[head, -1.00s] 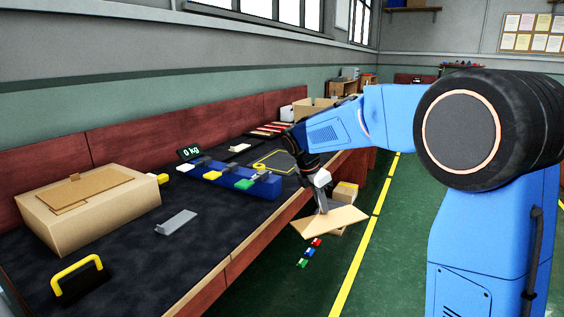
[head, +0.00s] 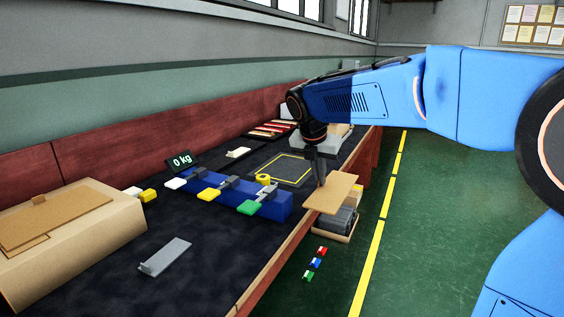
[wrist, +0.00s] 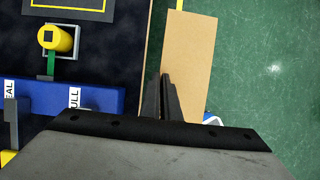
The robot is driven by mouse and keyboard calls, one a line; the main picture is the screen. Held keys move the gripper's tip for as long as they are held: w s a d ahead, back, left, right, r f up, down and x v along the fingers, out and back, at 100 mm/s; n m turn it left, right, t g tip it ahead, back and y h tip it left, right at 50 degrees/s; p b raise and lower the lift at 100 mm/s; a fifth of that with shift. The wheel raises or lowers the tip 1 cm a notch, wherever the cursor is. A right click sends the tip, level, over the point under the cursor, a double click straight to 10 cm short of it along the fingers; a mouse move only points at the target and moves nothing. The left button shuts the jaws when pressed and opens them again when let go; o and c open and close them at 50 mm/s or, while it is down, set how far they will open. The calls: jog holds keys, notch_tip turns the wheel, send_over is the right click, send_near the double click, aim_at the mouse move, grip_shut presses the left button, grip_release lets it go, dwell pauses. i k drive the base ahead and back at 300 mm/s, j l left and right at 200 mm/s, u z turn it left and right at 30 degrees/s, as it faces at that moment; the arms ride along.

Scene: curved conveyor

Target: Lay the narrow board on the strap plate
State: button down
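My gripper (head: 320,182) is shut on one long edge of a flat tan board (head: 340,190), which looks like the narrow board. The board is held roughly level just off the front edge of the bench. In the wrist view, the thin dark fingers (wrist: 166,80) meet the left side of the board (wrist: 190,50), which lies over the green floor. A dark square outlined in yellow (head: 305,181), possibly the strap plate, lies flat and bare on the bench, left of the gripper. A grey plate (head: 165,257) with a raised lip lies nearer; I cannot tell which is the strap plate.
A blue rail (head: 270,207) with coloured levers and a yellow knob (head: 263,179) stands on the bench beside the outlined square. A cardboard box (head: 95,245) is at left. A 0 kg display (head: 181,161) stands behind the rail. Below the board is a tray with grey contents (head: 343,223).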

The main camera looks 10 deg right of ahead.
aim_at(288, 167)
jog(key=i+j, duration=0.1)
jog(key=i, duration=0.35)
jog(key=i+j, duration=0.15)
jog(key=i, duration=0.3)
jog(key=i+j, duration=0.1)
jog(key=i, duration=0.35)
